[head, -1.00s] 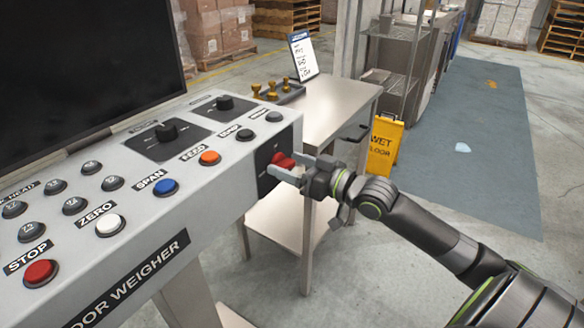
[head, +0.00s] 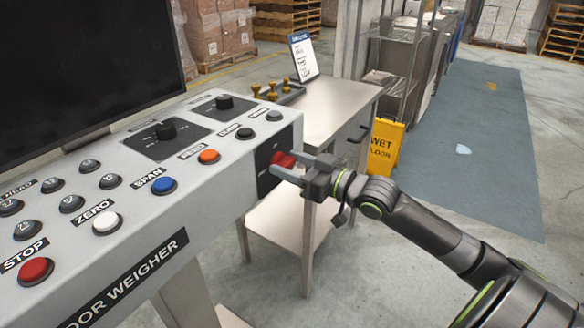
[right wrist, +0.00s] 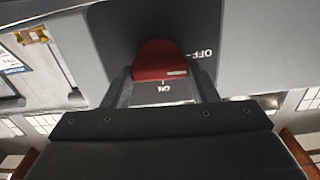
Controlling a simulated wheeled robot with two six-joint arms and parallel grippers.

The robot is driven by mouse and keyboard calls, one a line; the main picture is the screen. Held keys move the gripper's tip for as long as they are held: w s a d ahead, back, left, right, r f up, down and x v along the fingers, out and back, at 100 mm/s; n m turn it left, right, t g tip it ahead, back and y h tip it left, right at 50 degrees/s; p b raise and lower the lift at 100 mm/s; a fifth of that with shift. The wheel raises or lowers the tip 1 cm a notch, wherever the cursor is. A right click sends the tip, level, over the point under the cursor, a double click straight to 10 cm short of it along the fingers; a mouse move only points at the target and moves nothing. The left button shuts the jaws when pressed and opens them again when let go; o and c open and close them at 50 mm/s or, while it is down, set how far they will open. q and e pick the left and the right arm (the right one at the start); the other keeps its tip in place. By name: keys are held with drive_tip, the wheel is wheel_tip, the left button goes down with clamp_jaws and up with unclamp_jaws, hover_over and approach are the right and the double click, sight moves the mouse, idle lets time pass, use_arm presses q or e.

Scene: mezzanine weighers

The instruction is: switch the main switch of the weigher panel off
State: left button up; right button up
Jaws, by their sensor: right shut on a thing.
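The weigher panel (head: 130,255) is a grey sloped console at the left of the head view. Its main switch (head: 283,160) is a red rotary knob on a dark plate on the panel's right end face. My right gripper (head: 288,170) is at this knob, its fingers one on each side, shut on it. In the right wrist view the red knob (right wrist: 160,62) sits between the fingers (right wrist: 163,90). The ON and OFF labels on the dark plate appear upside down there, ON just below the knob and OFF to its right. My left gripper is not in view.
The panel top carries several buttons, including a red STOP button (head: 36,270), and two black rotary knobs. A steel table (head: 328,108) stands just behind the switch end. The floor at the right is open.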

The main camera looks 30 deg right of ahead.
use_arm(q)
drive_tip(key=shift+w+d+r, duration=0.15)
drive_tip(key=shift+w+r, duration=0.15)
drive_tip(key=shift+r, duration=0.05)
use_arm(e)
drive_tip(key=shift+n, duration=0.4)
drive_tip(key=o, duration=1)
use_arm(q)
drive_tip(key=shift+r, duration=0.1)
use_arm(e)
drive_tip(key=shift+s, duration=0.15)
drive_tip(key=shift+p+v, duration=0.8)
drive_tip(key=shift+v, duration=0.4)
use_arm(q)
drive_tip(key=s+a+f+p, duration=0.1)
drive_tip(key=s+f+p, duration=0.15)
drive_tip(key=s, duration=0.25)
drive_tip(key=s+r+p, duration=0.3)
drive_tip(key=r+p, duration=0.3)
drive_tip(key=p, duration=0.3)
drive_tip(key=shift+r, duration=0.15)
use_arm(e)
drive_tip(key=v, duration=1.4)
drive_tip(key=shift+s+d, duration=0.25)
drive_tip(key=shift+s, duration=0.05)
